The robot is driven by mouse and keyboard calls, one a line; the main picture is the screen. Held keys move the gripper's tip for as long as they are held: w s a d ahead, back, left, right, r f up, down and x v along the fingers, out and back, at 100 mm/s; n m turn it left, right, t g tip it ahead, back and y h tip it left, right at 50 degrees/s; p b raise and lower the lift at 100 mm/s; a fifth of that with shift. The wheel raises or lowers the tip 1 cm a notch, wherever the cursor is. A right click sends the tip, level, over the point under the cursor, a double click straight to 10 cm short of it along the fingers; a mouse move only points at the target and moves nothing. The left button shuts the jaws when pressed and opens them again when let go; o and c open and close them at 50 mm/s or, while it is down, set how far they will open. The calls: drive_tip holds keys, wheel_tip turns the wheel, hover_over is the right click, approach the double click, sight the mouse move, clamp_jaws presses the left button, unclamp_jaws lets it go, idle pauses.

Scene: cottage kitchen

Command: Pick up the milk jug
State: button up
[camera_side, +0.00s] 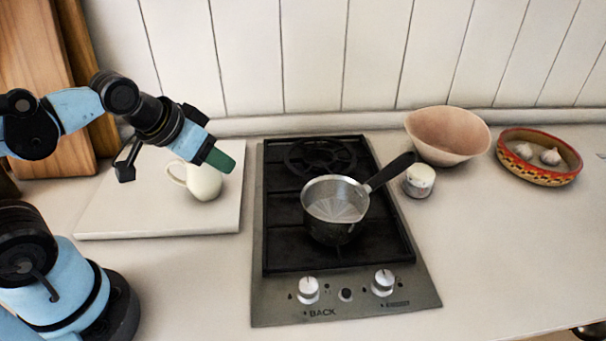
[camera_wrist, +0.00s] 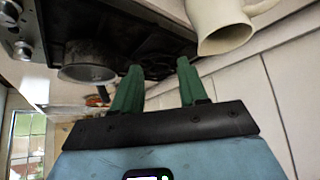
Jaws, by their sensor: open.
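The milk jug (camera_side: 204,182) is a small cream-white jug standing on a pale board (camera_side: 158,223) left of the hob. Its handle points left in the side view. In the wrist view the jug (camera_wrist: 215,22) shows at the top right, cut off by the frame edge, beyond and to the right of the fingers. My gripper (camera_wrist: 158,82) has two green fingers, spread apart with nothing between them. In the side view my gripper (camera_side: 219,160) hangs by the top of the jug and overlaps it in the picture. I cannot tell whether they touch.
A saucepan (camera_side: 335,198) with a black handle sits on the hob (camera_side: 345,290). Right of it stand a small white-topped pot (camera_side: 419,181), a pink bowl (camera_side: 447,133) and a patterned dish (camera_side: 540,174) with garlic. Wooden boards (camera_side: 38,55) lean at the left. The front right counter is clear.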

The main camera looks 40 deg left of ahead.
wheel_tip(320, 180, up, 4)
drive_tip(key=m+g, duration=0.6)
drive_tip(key=m, duration=0.2)
hover_over(170, 165)
drive_tip(key=w, duration=0.2)
drive_tip(key=shift+s+d+f, duration=0.15)
drive_tip(key=shift+d+f, duration=0.05)
drive_tip(key=shift+d, duration=0.1)
drive_tip(key=shift+s+a+r+m+g, duration=0.15)
drive_tip(key=shift+s+a+m+g, duration=0.1)
drive_tip(key=shift+a+m+g, duration=0.25)
wheel_tip(170, 165, down, 7)
drive_tip(key=shift+r, duration=0.1)
drive_tip(key=shift+s+a+f, duration=0.1)
drive_tip(key=shift+s+f, duration=0.15)
drive_tip(key=shift+f, duration=0.7)
drive_tip(key=shift+s+f, duration=0.2)
drive_tip(key=shift+f, duration=1.45)
clamp_jaws()
